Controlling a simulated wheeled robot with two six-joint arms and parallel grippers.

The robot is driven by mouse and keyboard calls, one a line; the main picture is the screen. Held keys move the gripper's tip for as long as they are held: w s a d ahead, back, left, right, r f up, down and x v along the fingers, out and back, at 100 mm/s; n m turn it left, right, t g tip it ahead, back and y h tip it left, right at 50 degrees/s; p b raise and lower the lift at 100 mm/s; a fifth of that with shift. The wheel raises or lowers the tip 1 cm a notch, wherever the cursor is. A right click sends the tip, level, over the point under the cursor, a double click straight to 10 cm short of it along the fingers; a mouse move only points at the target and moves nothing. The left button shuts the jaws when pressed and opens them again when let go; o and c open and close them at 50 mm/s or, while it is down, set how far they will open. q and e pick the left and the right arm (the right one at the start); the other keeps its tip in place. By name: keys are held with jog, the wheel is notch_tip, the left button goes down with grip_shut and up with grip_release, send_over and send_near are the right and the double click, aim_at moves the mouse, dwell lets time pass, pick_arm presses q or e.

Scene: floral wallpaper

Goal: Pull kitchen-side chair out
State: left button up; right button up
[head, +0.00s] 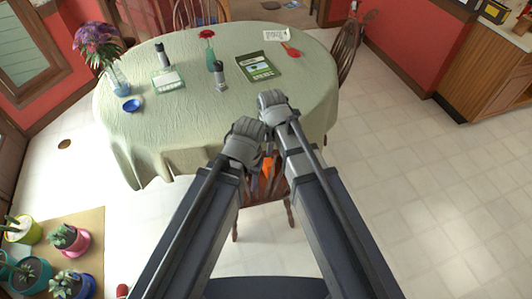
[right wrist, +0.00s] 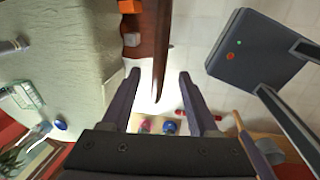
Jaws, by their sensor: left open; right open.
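A brown wooden chair (head: 250,196) stands at the table's near edge, mostly hidden under my arms. Another wooden chair (head: 346,42) stands at the table's right side, near the kitchen cabinet. My left gripper (head: 243,143) and my right gripper (head: 272,103) are close together over the near chair and the table's near edge. Fingertips are hard to make out in the head view. In the right wrist view my right gripper (right wrist: 160,78) is open, with a brown wooden chair part (right wrist: 163,50) lined up with the gap. I cannot tell whether they touch.
A round table (head: 130,145) with a green cloth carries a flower vase, bottles and a book. A wooden cabinet (head: 478,62) stands at the right. Potted plants (head: 68,238) sit on a mat at the lower left. The tiled floor (head: 420,200) at the right is clear.

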jog(key=shift+w+a+f+b, duration=0.1)
jog(key=shift+w+f+b, duration=0.15)
jog(key=shift+f+b, duration=1)
jog(key=shift+w+f+b, duration=0.2)
jog(key=shift+f+b, duration=0.95)
jog(key=shift+f, duration=0.1)
jog(key=shift+w+a+f+b, duration=0.1)
jog(key=shift+w+f+b, duration=0.15)
jog(key=shift+f+b, duration=1)
grip_shut()
